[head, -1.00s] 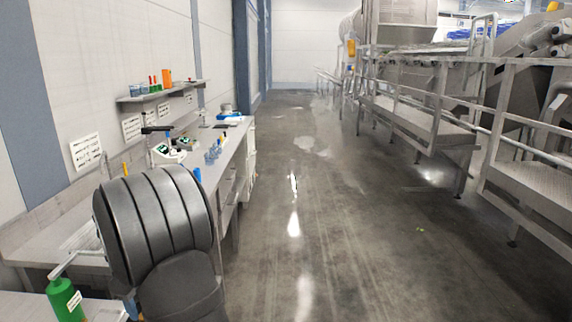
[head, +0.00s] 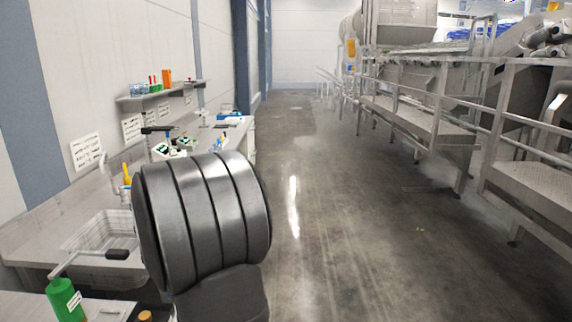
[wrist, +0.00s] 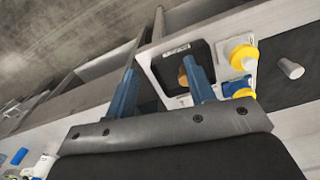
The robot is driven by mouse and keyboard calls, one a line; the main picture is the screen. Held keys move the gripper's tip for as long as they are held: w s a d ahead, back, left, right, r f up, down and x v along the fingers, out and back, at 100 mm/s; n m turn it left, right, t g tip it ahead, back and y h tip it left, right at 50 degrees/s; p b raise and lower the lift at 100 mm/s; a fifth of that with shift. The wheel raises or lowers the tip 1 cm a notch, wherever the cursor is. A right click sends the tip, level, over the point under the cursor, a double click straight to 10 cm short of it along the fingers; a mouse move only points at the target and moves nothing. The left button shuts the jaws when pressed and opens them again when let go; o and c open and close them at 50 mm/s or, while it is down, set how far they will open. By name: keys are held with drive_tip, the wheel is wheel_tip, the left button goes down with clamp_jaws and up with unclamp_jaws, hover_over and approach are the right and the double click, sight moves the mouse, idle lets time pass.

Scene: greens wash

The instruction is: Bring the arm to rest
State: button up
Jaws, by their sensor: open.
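My gripper (wrist: 163,82) shows in the wrist view with its two blue fingers apart. Nothing is clearly held between them. Beyond the right finger is a white-framed dark panel or tray with a small label (wrist: 176,50), and a small orange-brown thing shows beside that finger. I cannot tell how far these are from the fingers. In the head view my dark ribbed arm stands over the near bench and hides part of it. The gripper itself is hidden there.
A sink (head: 98,233) and a green bottle (head: 64,300) are left of my arm. The bench (head: 228,140) runs along the wall under a shelf (head: 160,93). Railed metal platforms (head: 420,118) stand at right. The floor aisle (head: 340,220) is clear. Yellow round parts (wrist: 243,57) show in the wrist view.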

drive_tip(key=w+d+f+m, duration=0.3)
drive_tip(key=d+f+m, duration=0.5)
drive_tip(key=d+f, duration=0.5)
drive_tip(key=w+d+f+m, duration=0.3)
drive_tip(key=d+f+m, duration=0.5)
drive_tip(key=d+f, duration=0.45)
drive_tip(key=w+r+m, duration=0.2)
drive_tip(key=w+r, duration=0.3)
drive_tip(key=r, duration=0.6)
drive_tip(key=shift+w+a+r, duration=0.2)
drive_tip(key=shift+w+a, duration=0.15)
drive_tip(key=shift+w, duration=0.05)
